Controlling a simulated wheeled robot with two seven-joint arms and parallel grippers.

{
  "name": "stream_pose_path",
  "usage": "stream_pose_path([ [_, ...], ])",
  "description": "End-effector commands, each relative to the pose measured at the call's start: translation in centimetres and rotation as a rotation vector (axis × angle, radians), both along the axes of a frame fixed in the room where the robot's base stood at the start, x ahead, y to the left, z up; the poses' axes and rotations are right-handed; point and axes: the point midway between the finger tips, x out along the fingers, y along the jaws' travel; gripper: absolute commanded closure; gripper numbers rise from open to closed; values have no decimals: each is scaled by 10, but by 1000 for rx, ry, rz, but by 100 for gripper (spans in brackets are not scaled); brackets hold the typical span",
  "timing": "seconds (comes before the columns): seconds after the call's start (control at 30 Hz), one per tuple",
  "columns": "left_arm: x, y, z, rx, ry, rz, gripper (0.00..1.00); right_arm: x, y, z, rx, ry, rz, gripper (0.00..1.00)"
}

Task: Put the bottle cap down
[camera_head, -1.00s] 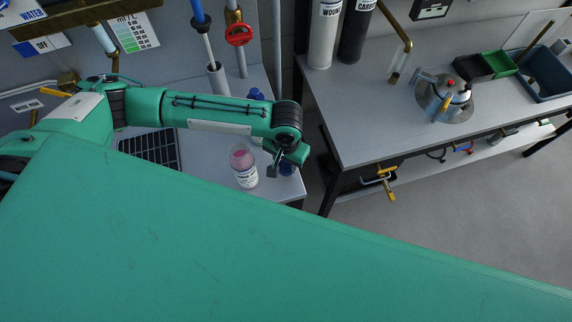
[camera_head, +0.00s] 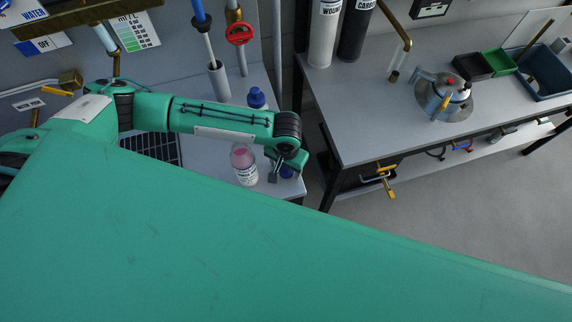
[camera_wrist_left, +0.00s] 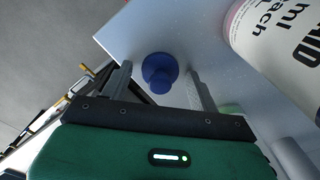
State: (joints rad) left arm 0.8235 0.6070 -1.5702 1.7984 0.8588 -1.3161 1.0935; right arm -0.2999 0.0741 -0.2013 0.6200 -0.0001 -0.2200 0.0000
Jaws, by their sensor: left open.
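The blue bottle cap (camera_wrist_left: 160,72) stands on the bench top close to its corner in the left wrist view. It shows partly in the head view (camera_head: 287,171), beside my gripper. My left gripper (camera_wrist_left: 160,82) is open, with the cap seen between its two fingers and a gap on each side. In the head view my left gripper (camera_head: 276,172) hangs low over the bench's right end. An uncapped bottle of pink content (camera_head: 244,166) stands just left of it; its white label (camera_wrist_left: 288,40) shows at the right of the wrist view. My right gripper is not in view.
Another bottle with a blue cap (camera_head: 256,97) stands behind my left arm. A dark grid rack (camera_head: 152,147) lies under the arm. A second bench (camera_head: 360,120) with a metal kettle-like vessel (camera_head: 442,95) stands to the right, across a gap.

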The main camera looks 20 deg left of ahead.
Motion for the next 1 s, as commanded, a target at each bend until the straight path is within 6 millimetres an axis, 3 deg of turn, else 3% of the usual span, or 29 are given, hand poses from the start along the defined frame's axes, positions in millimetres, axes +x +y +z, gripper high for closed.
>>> stream_pose_path([
  [0.27, 0, 0, 13, -2, -1, 0, 39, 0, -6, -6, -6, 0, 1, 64],
  [0.7, 0, 0, 102, -2, -3, 0, 39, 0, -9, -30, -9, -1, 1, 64],
  [1.0, 0, 0, 123, 0, 0, 1, 39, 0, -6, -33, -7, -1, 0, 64],
])
